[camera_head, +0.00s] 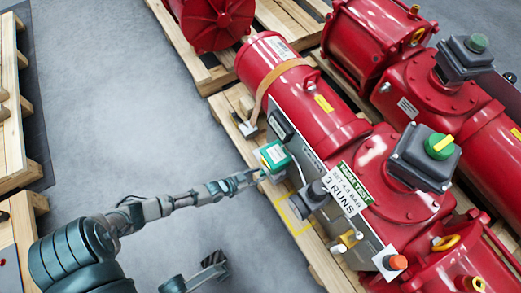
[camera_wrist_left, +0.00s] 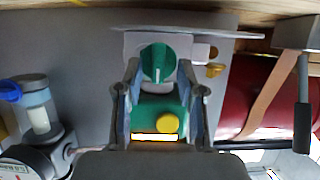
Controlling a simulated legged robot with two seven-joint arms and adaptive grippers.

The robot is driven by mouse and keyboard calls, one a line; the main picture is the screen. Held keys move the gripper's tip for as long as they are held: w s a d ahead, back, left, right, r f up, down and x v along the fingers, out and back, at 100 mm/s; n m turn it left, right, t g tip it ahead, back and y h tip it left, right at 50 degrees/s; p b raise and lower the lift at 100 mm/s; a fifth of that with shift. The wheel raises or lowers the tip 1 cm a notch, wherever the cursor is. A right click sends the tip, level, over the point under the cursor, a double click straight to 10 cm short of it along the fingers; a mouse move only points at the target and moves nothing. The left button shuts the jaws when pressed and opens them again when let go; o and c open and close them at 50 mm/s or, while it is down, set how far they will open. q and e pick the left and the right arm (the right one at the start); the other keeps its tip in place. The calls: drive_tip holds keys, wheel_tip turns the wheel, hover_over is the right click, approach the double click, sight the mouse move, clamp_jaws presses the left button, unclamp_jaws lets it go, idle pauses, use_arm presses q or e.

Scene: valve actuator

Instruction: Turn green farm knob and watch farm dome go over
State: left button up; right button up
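A small box with a green cover and white label (camera_head: 272,157) sits at the left side of the nearer red actuator. My left gripper (camera_head: 248,178) reaches it from the left. In the left wrist view, a green knob (camera_wrist_left: 157,62) with a pale mark lies between the tips of my left gripper (camera_wrist_left: 158,75). The fingers stand apart on either side; contact is unclear. A green body with a yellow disc (camera_wrist_left: 168,122) shows nearer the camera. A green dome with a yellow bar (camera_head: 440,147) tops a dark box on the actuator. My right gripper (camera_head: 205,270) is partly visible low in the head view, its fingers unclear.
A sign reading "FARM TEST, SET 4.5 BAR, 3 RUNS" (camera_head: 347,190) stands beside the green-covered box. A dark gauge-like part (camera_head: 309,199) and an orange-red cap (camera_head: 396,262) are close by. A second actuator has a dark green dome (camera_head: 476,43). Grey floor (camera_head: 120,100) is clear at left.

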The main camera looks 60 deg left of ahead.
use_arm(q)
drive_tip(key=shift+d+r, duration=0.1)
clamp_jaws()
